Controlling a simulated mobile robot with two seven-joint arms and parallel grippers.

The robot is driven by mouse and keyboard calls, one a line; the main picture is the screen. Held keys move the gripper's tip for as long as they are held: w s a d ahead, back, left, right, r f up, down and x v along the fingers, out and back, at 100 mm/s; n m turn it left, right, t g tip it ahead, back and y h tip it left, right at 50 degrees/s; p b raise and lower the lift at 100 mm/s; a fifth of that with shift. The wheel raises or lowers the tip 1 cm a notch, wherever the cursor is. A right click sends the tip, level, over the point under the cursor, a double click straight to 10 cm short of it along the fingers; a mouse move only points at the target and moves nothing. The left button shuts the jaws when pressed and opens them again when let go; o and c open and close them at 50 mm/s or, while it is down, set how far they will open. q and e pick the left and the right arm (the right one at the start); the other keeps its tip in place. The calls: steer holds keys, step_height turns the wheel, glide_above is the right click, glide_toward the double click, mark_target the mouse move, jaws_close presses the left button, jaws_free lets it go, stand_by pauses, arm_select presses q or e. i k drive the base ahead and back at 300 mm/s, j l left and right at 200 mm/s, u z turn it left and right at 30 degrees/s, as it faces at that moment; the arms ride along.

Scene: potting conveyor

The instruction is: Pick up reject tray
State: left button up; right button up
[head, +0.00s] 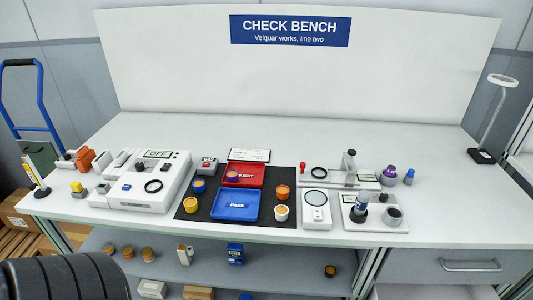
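The reject tray (258,182) is red and shallow and lies on a black mat in the middle of the bench. White lettering on it reads partly as "REJECT". A small round part (232,174) with an orange and dark top lies in its left half and covers part of the lettering. The blue pass tray (236,218) lies just in front of it. Neither of my grippers shows in the head view.
The black mat (272,228) also holds orange, blue and yellow round parts beside the trays. A white device (150,205) stands left; a gauge stand (350,168) and a white fixture (375,222) stand right. A white card (249,155) lies behind. The rear bench is clear.

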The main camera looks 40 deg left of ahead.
mark_target(251, 175)
steer(key=u, duration=1.5)
